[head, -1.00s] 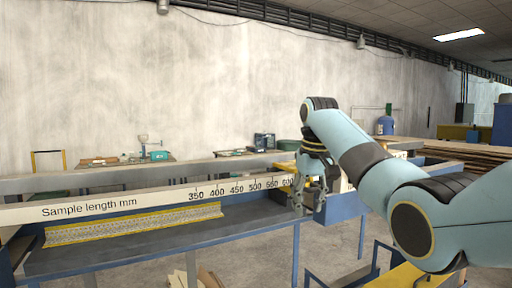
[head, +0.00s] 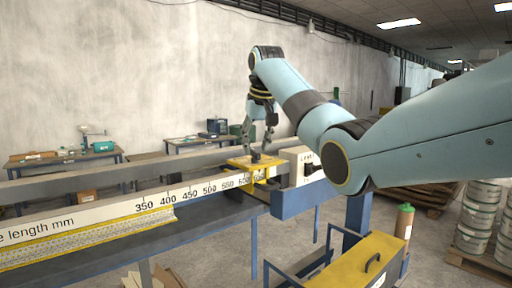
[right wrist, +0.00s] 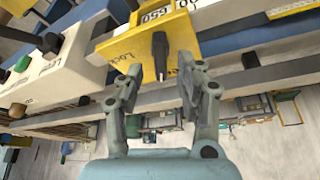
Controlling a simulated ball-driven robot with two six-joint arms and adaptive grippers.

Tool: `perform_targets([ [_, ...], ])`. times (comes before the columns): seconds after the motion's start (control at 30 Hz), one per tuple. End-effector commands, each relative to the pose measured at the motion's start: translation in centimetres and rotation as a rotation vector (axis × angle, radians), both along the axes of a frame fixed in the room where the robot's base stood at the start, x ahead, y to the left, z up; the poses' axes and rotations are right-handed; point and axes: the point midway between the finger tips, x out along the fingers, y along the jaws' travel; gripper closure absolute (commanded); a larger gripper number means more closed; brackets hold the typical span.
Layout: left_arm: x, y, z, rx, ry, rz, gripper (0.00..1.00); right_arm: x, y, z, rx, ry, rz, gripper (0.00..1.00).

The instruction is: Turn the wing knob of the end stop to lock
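The yellow end stop (head: 246,163) sits on the rail at the high end of the length scale (head: 100,216). Its dark wing knob (head: 256,157) stands on top; in the right wrist view the knob (right wrist: 160,52) lies next to the word "Lock" on the yellow plate (right wrist: 112,42). My right gripper (head: 260,141) hangs just above the end stop, pointing down. In the right wrist view the gripper (right wrist: 160,78) is open, with the knob showing between its fingers. I see no contact with the knob. My left gripper is out of view.
Stacked buckets (head: 478,215) stand farther right. Work tables (head: 70,157) line the wall.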

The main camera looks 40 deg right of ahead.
Motion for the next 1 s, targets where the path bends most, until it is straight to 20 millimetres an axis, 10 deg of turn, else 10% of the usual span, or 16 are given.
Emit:
perform_targets([
  [0.47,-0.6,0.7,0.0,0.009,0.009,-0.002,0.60,-0.1,0.5,-1.8,0.001,0.000,0.001,0.63],
  [0.77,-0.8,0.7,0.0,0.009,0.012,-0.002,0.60,-0.1,0.4,-1.7,0.001,0.000,0.001,1.00],
  [1.0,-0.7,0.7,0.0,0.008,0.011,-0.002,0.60,-0.1,0.4,-1.7,0.000,-0.001,-0.001,1.00],
])
